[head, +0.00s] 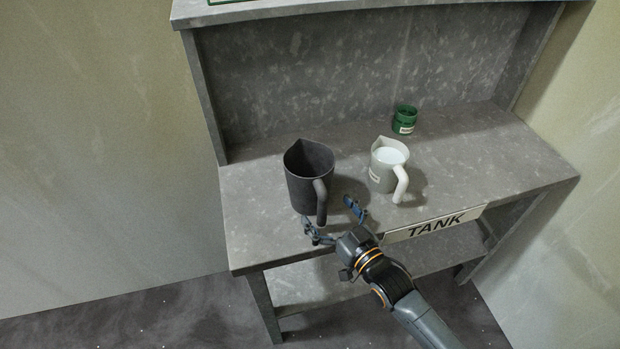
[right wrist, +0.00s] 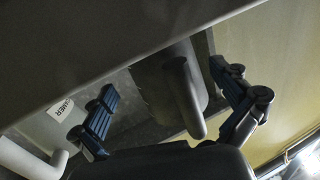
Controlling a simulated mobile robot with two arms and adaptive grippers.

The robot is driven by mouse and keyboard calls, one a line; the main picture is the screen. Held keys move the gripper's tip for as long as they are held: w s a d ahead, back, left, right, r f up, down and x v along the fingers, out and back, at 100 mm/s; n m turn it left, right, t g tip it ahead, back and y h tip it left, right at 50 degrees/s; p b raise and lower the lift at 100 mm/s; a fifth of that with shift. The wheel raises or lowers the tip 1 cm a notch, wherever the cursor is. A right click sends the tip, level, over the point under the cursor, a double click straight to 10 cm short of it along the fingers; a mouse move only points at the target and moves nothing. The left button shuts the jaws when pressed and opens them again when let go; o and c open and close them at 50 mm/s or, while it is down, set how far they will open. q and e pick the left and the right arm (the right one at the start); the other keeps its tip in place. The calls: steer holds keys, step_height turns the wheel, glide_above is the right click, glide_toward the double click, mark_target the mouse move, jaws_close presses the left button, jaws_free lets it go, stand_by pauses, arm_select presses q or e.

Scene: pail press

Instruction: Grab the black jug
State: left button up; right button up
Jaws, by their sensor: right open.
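The black jug (head: 308,178) stands upright on the grey workbench (head: 258,238), left of its middle, with its handle (head: 321,201) toward the front edge. My right gripper (head: 332,216) is open at the front edge, with its fingers on either side of the handle in the picture. In the right wrist view the jug (right wrist: 158,93) and its handle show between the two blue-padded fingers (right wrist: 165,115), with gaps on both sides. The fingers are not closed on the handle. My left gripper is not in view.
A light grey jug (head: 383,176) with pale contents stands right of the black jug, handle toward the front. A green labelled container (head: 404,119) stands behind it. A TANK sign (head: 435,224) is on the front edge. A back panel and upper shelf (head: 300,12) bound the bench.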

steer(key=x, duration=0.4)
steer(key=shift+w+p, duration=0.15)
steer(key=shift+p, duration=0.2)
steer(key=shift+r, duration=0.1)
steer(key=shift+c, duration=1.1)
jaws_close()
